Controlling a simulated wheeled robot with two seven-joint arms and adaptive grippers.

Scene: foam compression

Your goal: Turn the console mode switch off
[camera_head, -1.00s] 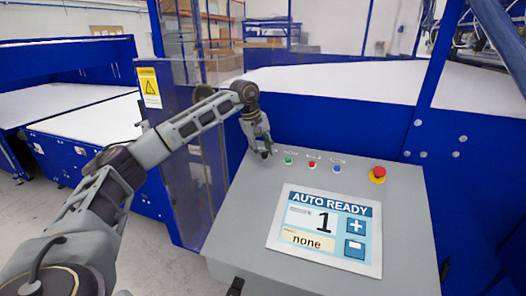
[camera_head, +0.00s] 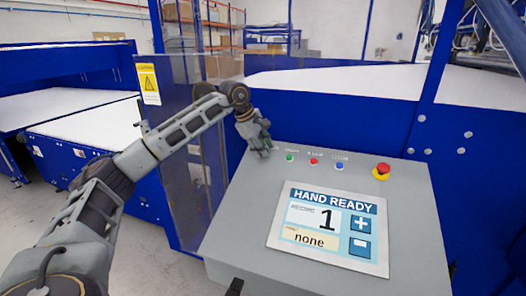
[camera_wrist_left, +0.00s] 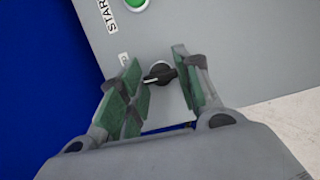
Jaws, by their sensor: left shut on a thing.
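The mode switch (camera_wrist_left: 159,73) is a black knob on the grey console (camera_head: 235,215), seen between the green-padded fingers in the left wrist view. Its handle lies nearly across the gap between them. My left gripper (camera_head: 262,148) is at the console's upper left corner, shut on the switch, and hides it in the head view. The console screen (camera_head: 325,229) reads "HAND READY", with "1" and "none" below. My right gripper is not in view.
Right of my left gripper are a green button (camera_head: 290,158), a red button (camera_head: 314,162), a blue button (camera_head: 339,166) and a red emergency stop (camera_head: 383,170) on yellow. A clear guard panel (camera_head: 183,190) stands left of the console. Blue machine frames surround it.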

